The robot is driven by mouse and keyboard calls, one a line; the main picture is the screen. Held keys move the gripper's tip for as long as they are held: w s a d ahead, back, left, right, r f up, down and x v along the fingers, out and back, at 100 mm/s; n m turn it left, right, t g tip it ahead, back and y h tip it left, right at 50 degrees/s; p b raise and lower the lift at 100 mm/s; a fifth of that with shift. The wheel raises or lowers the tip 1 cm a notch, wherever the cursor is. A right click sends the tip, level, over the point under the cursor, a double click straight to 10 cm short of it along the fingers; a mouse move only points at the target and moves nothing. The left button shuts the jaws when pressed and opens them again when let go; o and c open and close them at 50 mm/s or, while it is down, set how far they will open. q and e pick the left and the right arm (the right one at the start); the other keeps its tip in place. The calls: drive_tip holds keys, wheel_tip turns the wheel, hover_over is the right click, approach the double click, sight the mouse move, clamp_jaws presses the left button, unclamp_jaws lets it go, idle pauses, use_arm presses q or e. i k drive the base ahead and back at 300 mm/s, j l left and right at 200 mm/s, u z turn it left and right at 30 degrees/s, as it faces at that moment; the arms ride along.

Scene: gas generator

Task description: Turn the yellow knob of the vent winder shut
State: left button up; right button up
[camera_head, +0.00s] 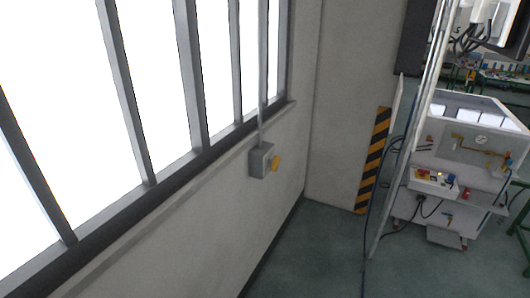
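The vent winder (261,160) is a small grey box fixed to the wall just below the window sill, near the middle of the head view. A thin grey rod runs up from it along the window. The yellow knob (275,163) sticks out from its right side, tilted. It is small, and its exact turn position cannot be made out. Nothing touches the knob. Neither of my grippers shows in the head view.
A large barred window (150,90) fills the left. A yellow-black striped strip (373,160) stands at the wall corner. A white wheeled gas cart (455,180) with cables and a vertical post are at right. The green-grey floor (315,250) below the winder is clear.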

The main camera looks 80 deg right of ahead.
sight(274, 163)
drive_tip(key=l+u, duration=0.1)
drive_tip(key=l, duration=2.95)
drive_tip(key=k, duration=0.1)
